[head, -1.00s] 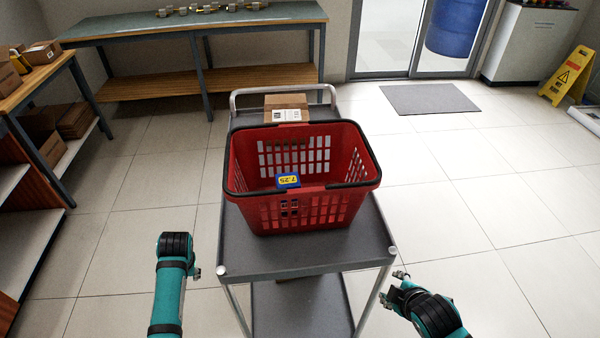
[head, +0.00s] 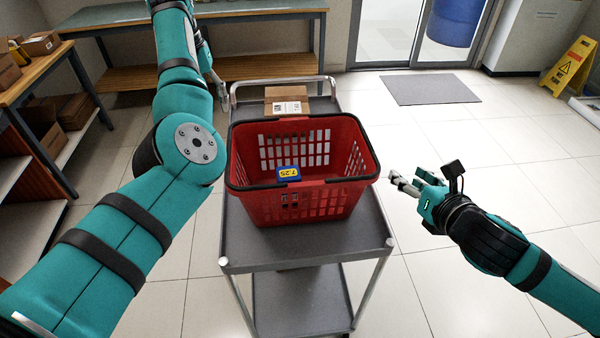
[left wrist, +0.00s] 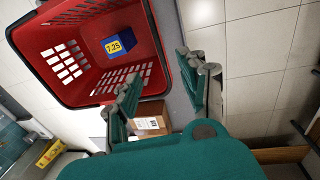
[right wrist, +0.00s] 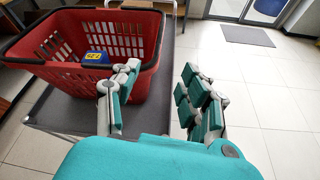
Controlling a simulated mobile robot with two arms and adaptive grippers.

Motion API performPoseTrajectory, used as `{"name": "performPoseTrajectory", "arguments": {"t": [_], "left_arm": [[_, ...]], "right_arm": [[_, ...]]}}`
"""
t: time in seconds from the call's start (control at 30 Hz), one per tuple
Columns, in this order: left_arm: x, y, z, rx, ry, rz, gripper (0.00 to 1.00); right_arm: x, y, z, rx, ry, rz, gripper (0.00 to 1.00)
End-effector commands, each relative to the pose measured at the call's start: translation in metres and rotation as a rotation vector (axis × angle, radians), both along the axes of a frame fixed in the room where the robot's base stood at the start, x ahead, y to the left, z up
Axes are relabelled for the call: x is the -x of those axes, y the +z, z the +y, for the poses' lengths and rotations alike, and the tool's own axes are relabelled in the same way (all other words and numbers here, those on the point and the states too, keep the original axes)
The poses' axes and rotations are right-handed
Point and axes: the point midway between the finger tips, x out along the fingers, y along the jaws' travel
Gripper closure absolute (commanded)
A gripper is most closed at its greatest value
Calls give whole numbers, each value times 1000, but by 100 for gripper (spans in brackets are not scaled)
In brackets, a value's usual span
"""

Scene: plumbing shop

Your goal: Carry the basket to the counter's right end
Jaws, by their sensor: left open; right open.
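The red basket (head: 300,208) stands upright on the top shelf of a grey cart (head: 300,250). A small blue box with a yellow 7.25 label (head: 288,174) lies inside it. My right gripper (head: 398,184) is open and empty, just right of the basket, apart from it. In the right wrist view the basket (right wrist: 135,85) shows left of the open fingers (right wrist: 160,95). My left gripper (head: 218,85) is partly hidden behind its arm, near the cart's far left corner. In the left wrist view its fingers (left wrist: 165,90) are open beside the basket (left wrist: 150,45), holding nothing.
A brown carton (head: 287,100) sits on the cart behind the basket. A long bench (head: 260,68) stands at the back, a wooden table (head: 45,60) with boxes at the left. A yellow wet-floor sign (head: 570,65) stands far right.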

Motion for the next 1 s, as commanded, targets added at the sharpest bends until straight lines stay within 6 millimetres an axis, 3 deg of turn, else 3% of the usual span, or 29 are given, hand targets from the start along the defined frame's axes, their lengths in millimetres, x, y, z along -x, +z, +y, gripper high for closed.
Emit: {"name": "performPoseTrajectory", "arguments": {"t": [0.3,0.47,0.83,1.0], "left_arm": [[0,4,-2,1,-7,1,57],[0,-3,-2,-1,-3,2,57],[-1,-56,-8,-5,-3,3,57],[-1,-89,-15,3,-6,3,57]], "right_arm": [[0,2,0,15,8,-7,55],[-7,-1,1,13,6,-6,55],[-54,-20,14,10,6,-5,55],[-85,-33,21,9,5,-6,55]]}}
